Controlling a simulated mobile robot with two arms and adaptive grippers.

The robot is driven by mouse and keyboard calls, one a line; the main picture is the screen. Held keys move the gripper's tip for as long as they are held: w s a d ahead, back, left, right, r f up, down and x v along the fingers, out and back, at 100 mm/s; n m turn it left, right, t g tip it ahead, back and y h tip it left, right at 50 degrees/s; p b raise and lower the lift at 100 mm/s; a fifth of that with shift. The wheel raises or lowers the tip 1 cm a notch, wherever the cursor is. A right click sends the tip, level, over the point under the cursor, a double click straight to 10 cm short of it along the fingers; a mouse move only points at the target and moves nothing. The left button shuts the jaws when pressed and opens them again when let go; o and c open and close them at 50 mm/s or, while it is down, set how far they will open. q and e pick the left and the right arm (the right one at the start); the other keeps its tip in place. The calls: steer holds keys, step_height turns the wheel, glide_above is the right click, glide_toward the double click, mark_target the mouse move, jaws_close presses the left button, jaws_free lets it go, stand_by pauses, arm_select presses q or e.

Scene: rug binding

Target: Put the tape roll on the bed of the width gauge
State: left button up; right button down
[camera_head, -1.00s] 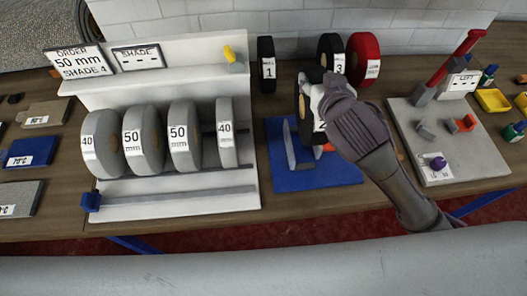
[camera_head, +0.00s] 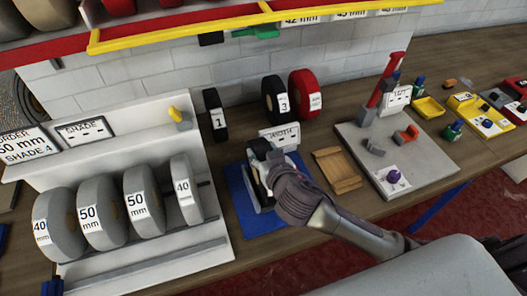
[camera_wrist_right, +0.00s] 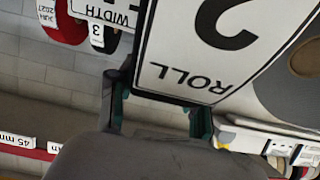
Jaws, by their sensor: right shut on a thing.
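The width gauge is a blue base (camera_head: 243,222) with a grey upright part and a small sign (camera_head: 280,139) behind it. My right gripper (camera_head: 262,165) is over the gauge, shut on a dark tape roll (camera_wrist_right: 290,98) whose white label reads "ROLL 2". The roll is upright and low over the gauge's bed. My wrist hides much of it in the head view, so I cannot tell whether it touches the bed. In the right wrist view the gripper's fingers (camera_wrist_right: 160,110) are at the labelled side. My left gripper is not in view.
A white rack with several grey rolls (camera_head: 143,205) stands left of the gauge. Rolls 1 (camera_head: 215,115) and 3 (camera_head: 276,100) and a red roll (camera_head: 305,95) stand behind. A wooden tray (camera_head: 338,170) and a grey board (camera_head: 430,150) lie to the right.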

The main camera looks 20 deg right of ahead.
steer(key=c, duration=0.6)
jaws_free()
steer(key=shift+f, duration=0.1)
steer(key=shift+o, duration=0.5)
